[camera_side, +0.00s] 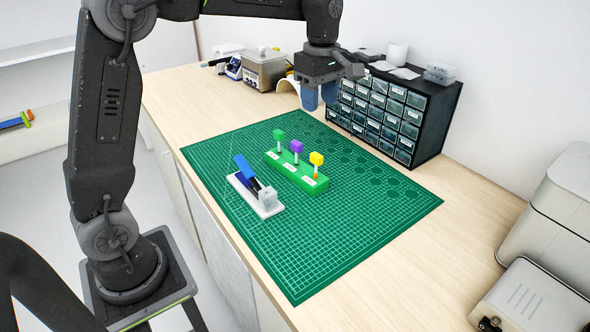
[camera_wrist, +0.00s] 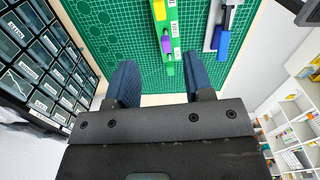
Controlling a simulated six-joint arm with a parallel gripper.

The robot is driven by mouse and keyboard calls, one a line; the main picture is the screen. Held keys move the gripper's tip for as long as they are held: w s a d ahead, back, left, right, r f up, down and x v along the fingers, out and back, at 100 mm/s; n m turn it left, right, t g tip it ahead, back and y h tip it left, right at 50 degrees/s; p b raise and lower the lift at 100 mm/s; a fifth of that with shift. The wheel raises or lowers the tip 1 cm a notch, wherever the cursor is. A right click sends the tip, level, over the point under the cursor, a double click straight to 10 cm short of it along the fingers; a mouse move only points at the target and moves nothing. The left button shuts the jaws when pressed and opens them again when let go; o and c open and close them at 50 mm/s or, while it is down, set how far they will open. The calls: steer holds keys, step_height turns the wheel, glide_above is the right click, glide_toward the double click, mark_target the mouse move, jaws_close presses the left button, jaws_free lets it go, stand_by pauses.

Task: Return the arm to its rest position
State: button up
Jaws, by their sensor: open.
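My gripper (camera_side: 320,95) hangs over the far part of the green mat (camera_side: 330,255), well above it, near the drawer cabinet. In the wrist view its two blue fingers (camera_wrist: 160,85) are apart with nothing between them. A green block holder (camera_side: 312,186) stands on the mat and carries three upright pieces: a green-topped one (camera_side: 279,135), a purple-topped one (camera_side: 296,146) and a yellow-topped one (camera_side: 316,158). A white stand with a blue part (camera_side: 243,166) sits left of the holder. The holder also shows in the wrist view (camera_wrist: 170,30).
A black cabinet of small clear drawers (camera_side: 432,125) stands at the back right, close to my gripper. Bench devices (camera_side: 263,70) stand at the back left. Grey machines (camera_side: 540,235) are at the right. The mat's front is clear.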

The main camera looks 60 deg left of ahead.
steer(key=s+d+f+m+t, duration=0.1)
steer(key=s+d+m+t, duration=0.1)
steer(key=s+m, duration=0.7)
steer(key=s+d+f+m+t, duration=0.1)
steer(key=s+d+m+t, duration=0.2)
steer(key=s+m, duration=0.7)
steer(key=s, duration=0.5)
steer(key=shift+d+t, duration=0.3)
steer(key=shift+d, duration=0.05)
